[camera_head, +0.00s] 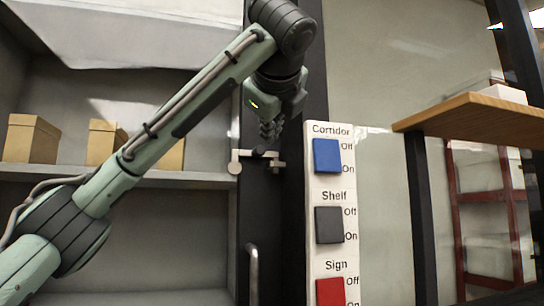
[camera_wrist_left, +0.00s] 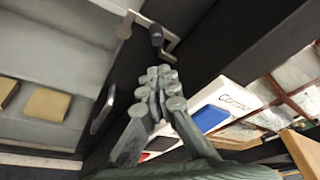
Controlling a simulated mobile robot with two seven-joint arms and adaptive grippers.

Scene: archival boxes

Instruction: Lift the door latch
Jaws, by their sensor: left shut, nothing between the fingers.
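The door latch (camera_head: 246,154) is a pale metal bar with a dark knob (camera_head: 258,152), set across the edge of the dark door frame. It also shows in the wrist view (camera_wrist_left: 137,18), above my fingers. My left gripper (camera_head: 267,138) is shut and empty, pointing down just above the knob in the head view. In the wrist view, the closed fingertips (camera_wrist_left: 163,80) appear a short way from the knob, with a gap in the picture. Whether they touch the latch I cannot tell. My right gripper is in neither view.
A vertical door handle (camera_head: 252,270) is below the latch. A white switch panel (camera_head: 329,190) with blue, grey and red switches is just to the right. Cardboard boxes (camera_head: 31,138) stand on a shelf at left. A wooden shelf (camera_head: 475,120) juts out at right.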

